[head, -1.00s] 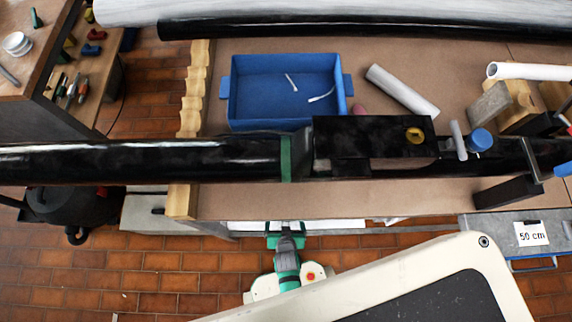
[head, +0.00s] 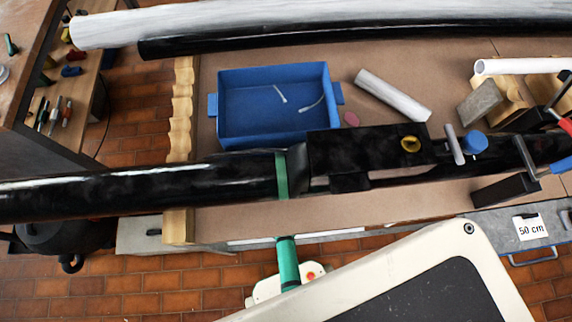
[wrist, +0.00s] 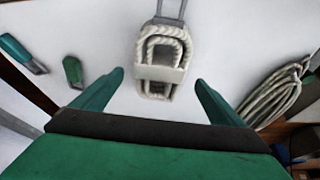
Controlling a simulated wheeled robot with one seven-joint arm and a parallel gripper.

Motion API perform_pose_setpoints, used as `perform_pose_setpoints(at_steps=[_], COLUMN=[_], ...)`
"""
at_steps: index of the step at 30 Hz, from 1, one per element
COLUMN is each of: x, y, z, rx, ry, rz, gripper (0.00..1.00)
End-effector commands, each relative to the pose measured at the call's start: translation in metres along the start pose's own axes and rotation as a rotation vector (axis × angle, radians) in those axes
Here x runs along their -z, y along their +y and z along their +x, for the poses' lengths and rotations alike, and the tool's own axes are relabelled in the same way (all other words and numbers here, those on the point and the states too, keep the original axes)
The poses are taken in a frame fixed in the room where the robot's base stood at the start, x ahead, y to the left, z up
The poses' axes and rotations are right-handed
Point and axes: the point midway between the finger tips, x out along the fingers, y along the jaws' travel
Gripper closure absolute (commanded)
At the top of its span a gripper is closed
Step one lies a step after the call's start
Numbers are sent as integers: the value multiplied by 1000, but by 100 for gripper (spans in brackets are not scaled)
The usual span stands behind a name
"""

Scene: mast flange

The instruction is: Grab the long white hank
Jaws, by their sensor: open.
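My green gripper (wrist: 159,78) is open and empty. Its fingertips lie to either side of the compact hank's lower part in the picture; the gap in depth is hard to tell. The long hank is right of the right finger. Neither hank shows in the head view.
Two green-handled tools (wrist: 73,72) are on the white surface at the left. The head view shows a bench with a blue tray (head: 222,122), a white roll (head: 393,95) and a long black pipe (head: 130,182) across the front. A brick floor lies below.

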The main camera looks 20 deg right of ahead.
Motion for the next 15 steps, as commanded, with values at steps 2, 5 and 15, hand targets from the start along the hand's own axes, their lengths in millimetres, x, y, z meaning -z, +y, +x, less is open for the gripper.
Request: perform_pose_setpoints(at_steps=[2, 5, 15], x=[0, 0, 1], y=[0, 0, -1], z=[2, 8, 45], rx=[0, 0, 1], ry=[0, -1, -1], rz=[0, 0, -2], gripper=[8, 8, 8])
